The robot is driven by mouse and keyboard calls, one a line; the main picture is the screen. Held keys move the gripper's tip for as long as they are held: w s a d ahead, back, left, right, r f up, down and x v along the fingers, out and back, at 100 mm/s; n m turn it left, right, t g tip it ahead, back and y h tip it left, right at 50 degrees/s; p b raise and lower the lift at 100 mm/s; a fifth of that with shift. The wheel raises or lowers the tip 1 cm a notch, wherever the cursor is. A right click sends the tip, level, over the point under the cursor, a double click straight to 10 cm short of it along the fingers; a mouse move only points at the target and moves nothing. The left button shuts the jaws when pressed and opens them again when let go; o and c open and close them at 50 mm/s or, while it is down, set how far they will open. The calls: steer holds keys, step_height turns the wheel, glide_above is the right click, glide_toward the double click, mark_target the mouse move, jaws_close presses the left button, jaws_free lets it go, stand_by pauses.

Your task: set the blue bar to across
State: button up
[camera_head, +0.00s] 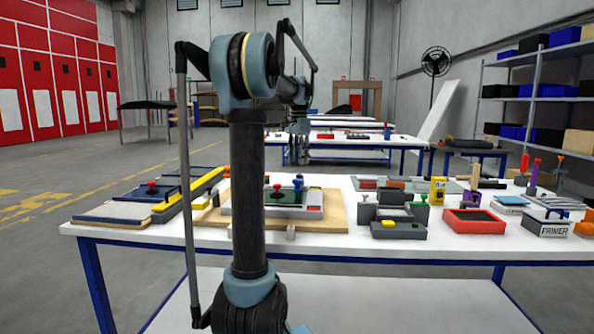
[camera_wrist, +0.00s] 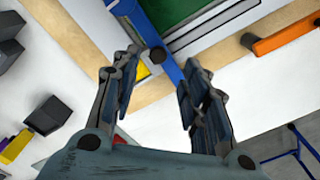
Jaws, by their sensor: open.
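The blue bar (camera_wrist: 143,30) shows in the wrist view, running slanted from the top edge down toward the space between my fingers. A dark round knob (camera_wrist: 158,55) sits on it. Its lower end lies near my right finger; I cannot tell whether they touch. My gripper (camera_wrist: 161,68) is open, its two fingers apart on either side of the bar's lower part. In the head view my gripper (camera_head: 298,150) hangs pointing down above the fixture on the wooden board (camera_head: 335,215). The bar cannot be made out clearly there.
An orange bar (camera_wrist: 287,38) with a dark knob lies to the right in the wrist view. A green panel (camera_wrist: 170,10) lies beside the blue bar. Grey blocks, a red tray (camera_head: 475,228) and a primer box (camera_head: 546,228) stand to the right on the white table.

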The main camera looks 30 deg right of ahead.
step_height(320, 180, up, 6)
steer(key=shift+f, duration=0.1)
stand_by(0.7)
